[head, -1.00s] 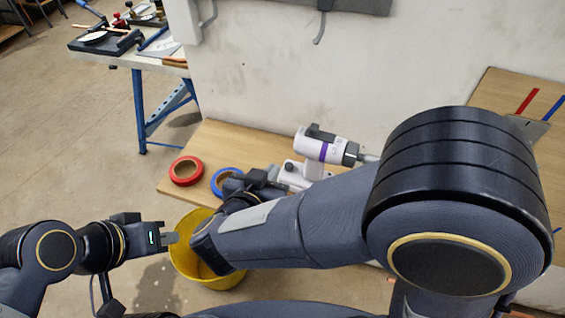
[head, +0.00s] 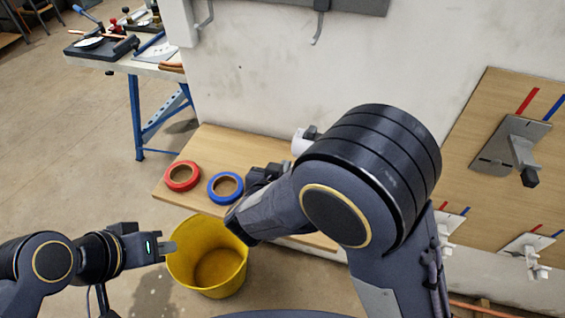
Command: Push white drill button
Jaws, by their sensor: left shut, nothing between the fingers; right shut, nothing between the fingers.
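The white drill (head: 299,141) is almost wholly hidden behind my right arm. Only a small white and dark part of it shows above the wooden shelf, and its button is hidden. My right gripper (head: 281,168) reaches over the shelf, close to the drill, and is shut with nothing in it. Its fingertips are partly hidden, and I cannot tell whether they touch the drill. My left gripper (head: 167,247) is shut and empty, beside the yellow bucket at the lower left.
A red tape roll (head: 182,176) and a blue tape roll (head: 225,187) lie on the wooden shelf (head: 222,143). The yellow bucket (head: 210,265) stands on the floor below. A wooden wall board (head: 480,155) with metal brackets is at right. A workbench (head: 150,68) is at the back left.

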